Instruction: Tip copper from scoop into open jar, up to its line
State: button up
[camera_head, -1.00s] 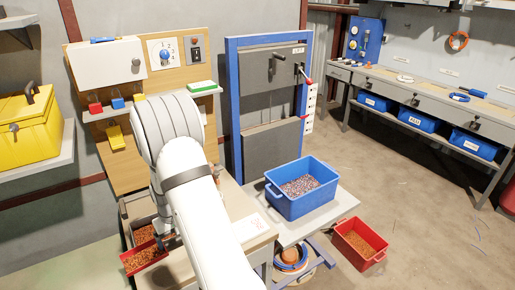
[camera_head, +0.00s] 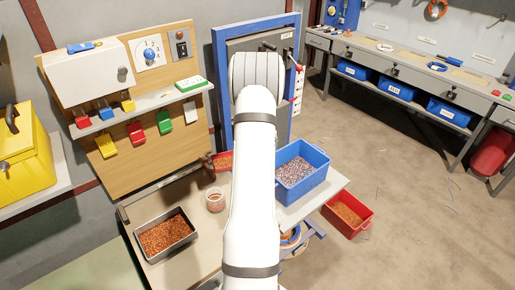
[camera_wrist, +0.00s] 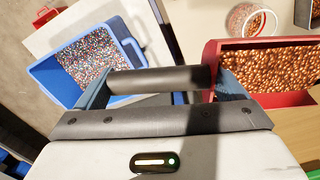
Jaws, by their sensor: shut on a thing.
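My gripper (camera_wrist: 160,82) is shut on the dark round handle (camera_wrist: 178,78) of a red scoop in the wrist view. The red scoop (camera_wrist: 211,58) is heaped with copper granules (camera_wrist: 270,68) and looks about level. In the head view the scoop (camera_head: 222,155) shows partly at the left of my arm, which hides my gripper. The open clear jar (camera_head: 215,200) stands upright on the bench, nearer than the scoop. It also shows in the wrist view (camera_wrist: 250,18), just beyond the scoop and apart from it, with some copper inside. Its fill line is too small to make out.
A grey metal tray (camera_head: 188,236) of copper sits at the left of the bench. A blue bin (camera_head: 303,193) of mixed granules stands right of my arm. A red bin (camera_head: 361,226) of copper is on the floor. The bench around the jar has free room.

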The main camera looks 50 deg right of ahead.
jog(key=shift+w+a+f+b, duration=0.1)
jog(key=shift+w+f+b, duration=0.1)
jog(key=shift+b, duration=0.15)
jog(key=shift+a+f+g+h+b, duration=0.25)
jog(key=shift+f+g+h+b, duration=0.2)
jog(key=shift+h+b, duration=0.6)
jog(key=shift+f+b, duration=0.1)
jog(key=shift+b, duration=0.55)
jog(key=shift+r, duration=0.2)
jog(key=shift+w+a+g+b, duration=0.1)
jog(key=shift+a+g+b, duration=0.15)
jog(key=shift+b, duration=0.3)
jog(key=shift+r+h, duration=0.1)
jog(key=shift+h, duration=0.15)
jog(key=shift+w+a+r+g+h+b, duration=0.15)
jog(key=shift+a+g+h+b, duration=0.2)
jog(key=shift+b, duration=1)
jog(key=shift+r, duration=0.2)
